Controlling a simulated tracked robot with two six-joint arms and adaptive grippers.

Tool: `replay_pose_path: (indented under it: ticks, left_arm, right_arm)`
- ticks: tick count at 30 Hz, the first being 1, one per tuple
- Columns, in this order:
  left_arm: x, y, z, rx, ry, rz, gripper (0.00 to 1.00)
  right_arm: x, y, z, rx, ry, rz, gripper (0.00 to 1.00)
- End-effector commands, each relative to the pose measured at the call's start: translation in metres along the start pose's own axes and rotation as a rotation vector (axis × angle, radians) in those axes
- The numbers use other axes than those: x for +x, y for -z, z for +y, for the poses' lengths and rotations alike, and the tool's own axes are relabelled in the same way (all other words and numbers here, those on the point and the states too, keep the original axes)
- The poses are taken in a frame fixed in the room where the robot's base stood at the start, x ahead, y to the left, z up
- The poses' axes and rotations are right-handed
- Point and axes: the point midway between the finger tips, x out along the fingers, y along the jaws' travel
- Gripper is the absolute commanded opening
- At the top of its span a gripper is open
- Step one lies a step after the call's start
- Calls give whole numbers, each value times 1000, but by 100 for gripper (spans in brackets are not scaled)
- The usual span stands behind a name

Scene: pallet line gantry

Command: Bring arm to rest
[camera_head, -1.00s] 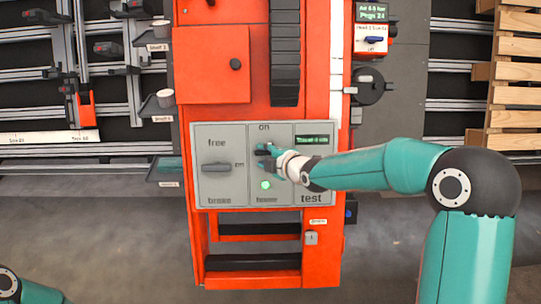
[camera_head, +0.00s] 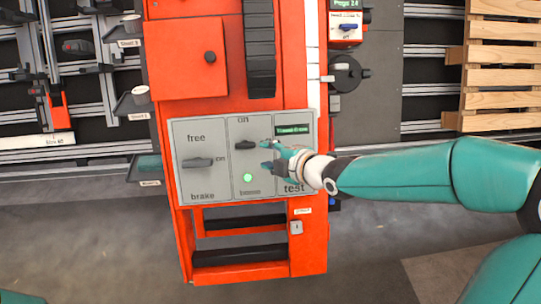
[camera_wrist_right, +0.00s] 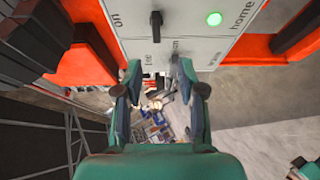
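My right gripper (camera_head: 267,155) is open and empty in front of the grey control panel (camera_head: 213,189). Its fingertips are just to the right of the black middle switch (camera_head: 246,145), apart from it. In the right wrist view, the two fingers (camera_wrist_right: 158,68) stand apart with nothing between them, and the same switch (camera_wrist_right: 156,25) sticks out above them. My right arm reaches in from the right edge of the head view. My left gripper is out of view.
The panel sits on an orange cabinet (camera_head: 190,70) and has a left lever (camera_head: 198,163) and a lit green button (camera_head: 247,177). A black handwheel (camera_head: 345,74) is on the cabinet's right. Wooden pallets (camera_head: 500,75) stand at far right. Grey floor below is clear.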

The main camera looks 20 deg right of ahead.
Motion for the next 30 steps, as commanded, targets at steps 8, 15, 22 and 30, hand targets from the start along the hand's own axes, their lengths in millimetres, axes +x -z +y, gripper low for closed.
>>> replay_pose_path:
  ticks: [8,15,22,30]
  left_arm:
    - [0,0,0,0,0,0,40]
    - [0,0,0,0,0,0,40]
    - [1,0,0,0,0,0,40]
    - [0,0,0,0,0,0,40]
  right_arm:
    - [-3,0,-1,-1,1,0,40]
    - [-3,0,0,0,1,-1,40]
    - [20,-6,-44,24,98,-1,40]
    - [52,1,-222,252,469,-12,40]
